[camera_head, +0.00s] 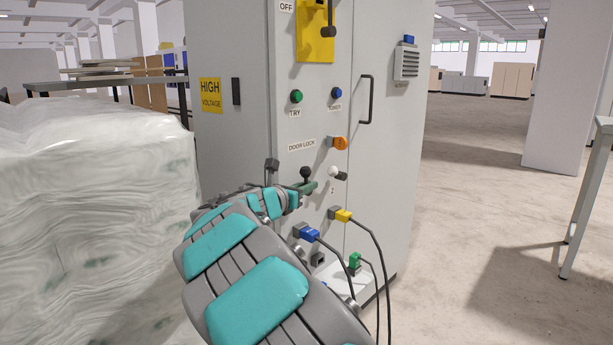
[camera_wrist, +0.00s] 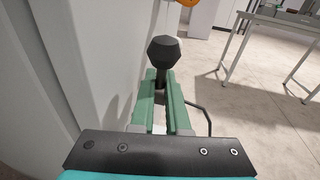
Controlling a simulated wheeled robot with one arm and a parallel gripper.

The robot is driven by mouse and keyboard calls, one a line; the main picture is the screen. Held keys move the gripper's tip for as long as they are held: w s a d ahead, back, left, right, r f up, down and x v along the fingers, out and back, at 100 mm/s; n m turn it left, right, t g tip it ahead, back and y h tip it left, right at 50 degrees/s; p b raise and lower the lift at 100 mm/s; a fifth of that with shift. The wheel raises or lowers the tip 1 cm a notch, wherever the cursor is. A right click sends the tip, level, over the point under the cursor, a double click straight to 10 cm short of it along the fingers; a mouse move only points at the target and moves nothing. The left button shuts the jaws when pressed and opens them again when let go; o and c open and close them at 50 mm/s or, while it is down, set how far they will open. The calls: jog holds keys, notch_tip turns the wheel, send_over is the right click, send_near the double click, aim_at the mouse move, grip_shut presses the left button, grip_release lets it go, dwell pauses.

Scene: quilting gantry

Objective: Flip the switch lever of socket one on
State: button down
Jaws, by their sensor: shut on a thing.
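The grey electrical cabinet (camera_head: 310,130) stands in the middle of the head view. A lever with a black knob (camera_head: 306,172) sticks out from its front below the DOOR LOCK label; its number is hidden. In the wrist view this black knob (camera_wrist: 164,51) shows large, with its stem between the green fingers. My gripper (camera_head: 308,187) is shut on this lever below the knob; its fingers also show in the wrist view (camera_wrist: 163,82). A second lever with a white knob (camera_head: 333,172), marked 2, sits just to the right. The lever's base is hidden.
Below the levers are a yellow plug (camera_head: 343,216), a blue plug (camera_head: 309,234) and a green plug (camera_head: 355,260), with dark hanging cables. An orange knob (camera_head: 338,143) sits above. A wrapped white stack (camera_head: 90,200) stands at left. The floor at right is mostly clear.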

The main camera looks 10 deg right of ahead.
jog(key=shift+r+p, duration=0.3)
jog(key=shift+p, duration=0.95)
jog(key=shift+d+f+g+y+p, duration=0.1)
jog(key=shift+g+y+p, duration=0.2)
jog(key=shift+p, duration=0.15)
jog(key=shift+f+p, duration=0.2)
jog(key=shift+p, duration=0.1)
jog(key=shift+f, duration=0.1)
jog(key=c, duration=1.2)
grip_release()
jog(key=shift+v, duration=3.95)
